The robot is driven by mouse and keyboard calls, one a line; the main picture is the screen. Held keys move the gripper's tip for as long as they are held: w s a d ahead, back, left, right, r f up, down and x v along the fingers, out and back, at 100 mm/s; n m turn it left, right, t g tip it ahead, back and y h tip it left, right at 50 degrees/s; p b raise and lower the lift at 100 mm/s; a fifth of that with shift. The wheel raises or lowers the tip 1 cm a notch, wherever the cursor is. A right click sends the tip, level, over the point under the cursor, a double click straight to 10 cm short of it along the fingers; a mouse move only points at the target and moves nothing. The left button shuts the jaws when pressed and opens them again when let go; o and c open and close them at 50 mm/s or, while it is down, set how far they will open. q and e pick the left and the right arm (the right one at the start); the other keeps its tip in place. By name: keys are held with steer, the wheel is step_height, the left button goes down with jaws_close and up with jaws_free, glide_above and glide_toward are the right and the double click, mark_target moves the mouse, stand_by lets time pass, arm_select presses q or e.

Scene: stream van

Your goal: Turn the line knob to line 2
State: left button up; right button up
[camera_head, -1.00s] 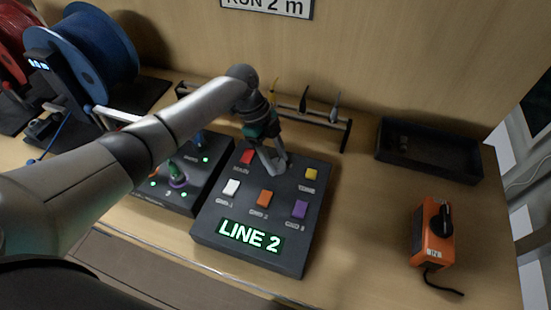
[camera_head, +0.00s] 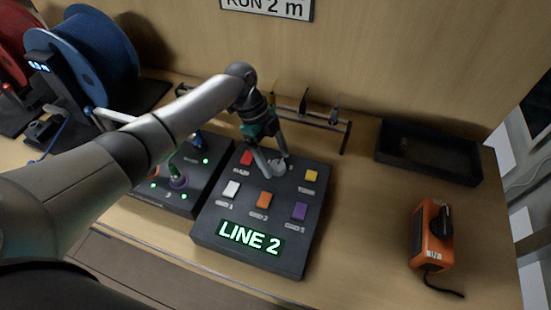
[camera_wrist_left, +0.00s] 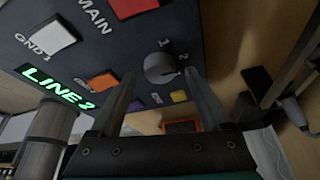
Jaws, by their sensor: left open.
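The line knob (camera_wrist_left: 160,68) is a round grey dial on the dark control panel (camera_head: 213,240), with marks 1 and 2 beside it. Its pointer is hard to make out. The green display (camera_head: 250,237) on the panel reads LINE 2. In the head view, the knob (camera_head: 278,167) sits near the panel's far edge, partly behind my fingers. My left gripper (camera_head: 274,162) is open, pointing down at the knob. In the wrist view, the fingers (camera_wrist_left: 160,78) stand apart on either side of the knob; contact cannot be told. My right gripper is not in view.
The panel carries red, white, orange, purple and yellow (camera_head: 311,175) buttons around the knob. A second panel (camera_head: 188,205) with a green lever adjoins at left. A tool rack (camera_head: 318,118) stands behind. An empty-looking black tray (camera_head: 430,170) and orange box (camera_head: 432,236) lie right, with clear bench between.

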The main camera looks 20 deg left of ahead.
arm_select(q)
steer(key=p+v, duration=0.1)
steer(key=v, duration=1.3)
steer(key=shift+a+r, duration=0.1)
steer(key=shift+a, duration=0.05)
